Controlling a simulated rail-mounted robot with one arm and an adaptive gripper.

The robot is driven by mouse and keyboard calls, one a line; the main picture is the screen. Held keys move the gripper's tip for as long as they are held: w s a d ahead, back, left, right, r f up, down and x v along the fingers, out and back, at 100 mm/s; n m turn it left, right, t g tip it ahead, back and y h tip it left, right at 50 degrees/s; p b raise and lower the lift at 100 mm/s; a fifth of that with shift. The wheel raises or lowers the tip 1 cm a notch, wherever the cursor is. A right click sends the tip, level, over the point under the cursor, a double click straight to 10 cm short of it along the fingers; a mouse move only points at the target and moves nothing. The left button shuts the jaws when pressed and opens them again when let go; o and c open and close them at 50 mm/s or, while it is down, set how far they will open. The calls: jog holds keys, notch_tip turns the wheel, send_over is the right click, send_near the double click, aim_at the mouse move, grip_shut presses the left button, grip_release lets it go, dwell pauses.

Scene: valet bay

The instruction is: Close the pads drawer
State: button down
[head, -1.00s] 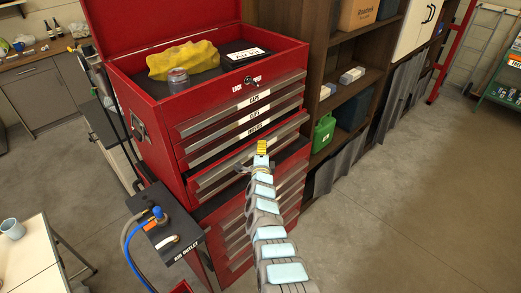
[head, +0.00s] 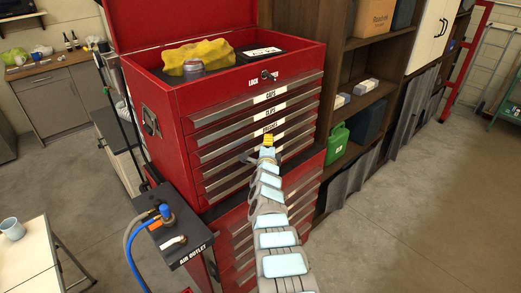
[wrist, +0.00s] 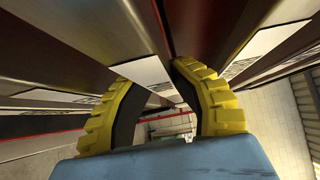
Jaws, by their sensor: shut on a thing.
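The red tool chest (head: 160,130) stands with its lid up, and its upper drawers have silver pulls and white labels. My gripper (head: 268,139), with yellow fingertips, reaches up to the drawer fronts just below the third label. It hides part of the drawer front (head: 222,163) there, so I cannot read that drawer's label. The fronts in the upper stack look about flush with each other. In the wrist view, the yellow fingers (wrist: 165,95) are close around a drawer pull, with white label strips (wrist: 150,75) beside them.
The air outlet stand (head: 180,240) with a blue hose is at the chest's left front. A wooden shelf (head: 362,65) with a green can (head: 337,141) stands to the right. A yellow cloth (head: 200,54) lies in the chest's top. The floor at right is clear.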

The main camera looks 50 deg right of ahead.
jog(key=shift+a+f, duration=0.15)
jog(key=shift+f, duration=0.25)
jog(key=c, duration=1)
grip_release()
jog(key=shift+w, duration=0.1)
jog(key=shift+o, duration=0.2)
jog(key=shift+r, duration=0.15)
jog(key=shift+r, duration=0.15)
jog(key=shift+p, duration=0.5)
